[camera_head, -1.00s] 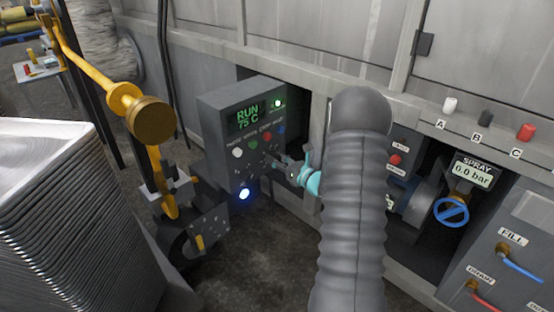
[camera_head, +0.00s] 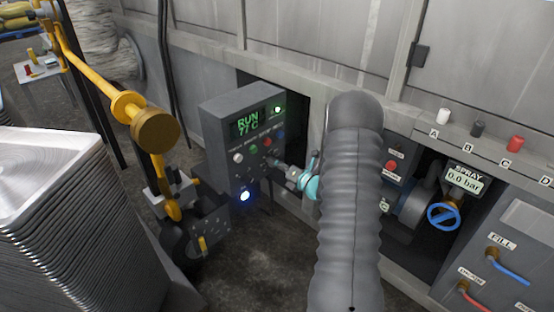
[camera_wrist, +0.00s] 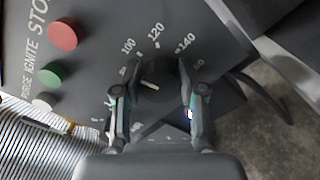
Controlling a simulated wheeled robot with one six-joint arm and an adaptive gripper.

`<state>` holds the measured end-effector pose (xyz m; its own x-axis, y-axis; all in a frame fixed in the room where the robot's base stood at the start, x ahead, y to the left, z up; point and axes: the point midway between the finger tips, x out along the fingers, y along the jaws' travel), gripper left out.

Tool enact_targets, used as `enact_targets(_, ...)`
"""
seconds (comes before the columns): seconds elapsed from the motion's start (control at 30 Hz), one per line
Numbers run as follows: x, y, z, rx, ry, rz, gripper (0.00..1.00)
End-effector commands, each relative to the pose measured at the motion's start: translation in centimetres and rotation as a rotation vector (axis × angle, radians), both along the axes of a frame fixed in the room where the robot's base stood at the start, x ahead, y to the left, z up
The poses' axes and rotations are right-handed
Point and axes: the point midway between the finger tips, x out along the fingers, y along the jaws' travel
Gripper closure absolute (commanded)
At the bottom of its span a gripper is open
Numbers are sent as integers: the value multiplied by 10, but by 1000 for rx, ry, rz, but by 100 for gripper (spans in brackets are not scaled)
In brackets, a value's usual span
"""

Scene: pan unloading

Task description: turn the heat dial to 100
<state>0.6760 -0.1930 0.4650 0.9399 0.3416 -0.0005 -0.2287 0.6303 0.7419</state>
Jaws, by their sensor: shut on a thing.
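The dark round heat dial (camera_wrist: 160,74) shows in the wrist view with a short white pointer mark. Numbers 100, 120 and 140 are printed in an arc beyond it; other numbers are hard to read. The pointer lies to the left, but its exact reading is unclear. My gripper (camera_wrist: 155,103) is shut on the dial, one finger on each side. In the head view my gripper (camera_head: 277,166) reaches the lower front of the grey control box (camera_head: 222,128), hiding the dial. The box's display (camera_head: 247,123) reads RUN, 77 C.
A red (camera_wrist: 62,36) and a green button (camera_wrist: 50,74) sit beside the dial. A yellow arm with a round knob (camera_head: 155,130) stands left of the box. A metal pan stack (camera_head: 60,225) is at the left. A blue valve wheel (camera_head: 443,216) is at the right.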

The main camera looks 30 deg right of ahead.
Motion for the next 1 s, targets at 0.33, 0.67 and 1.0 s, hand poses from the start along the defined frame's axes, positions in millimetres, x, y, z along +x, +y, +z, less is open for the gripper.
enact_targets(0.33, 0, -2, 1, 139, 49, -4, 94)
enact_targets(0.67, 0, -2, 0, 165, 59, -4, 94)
enact_targets(1.0, 0, -2, 0, 164, 58, -3, 34)
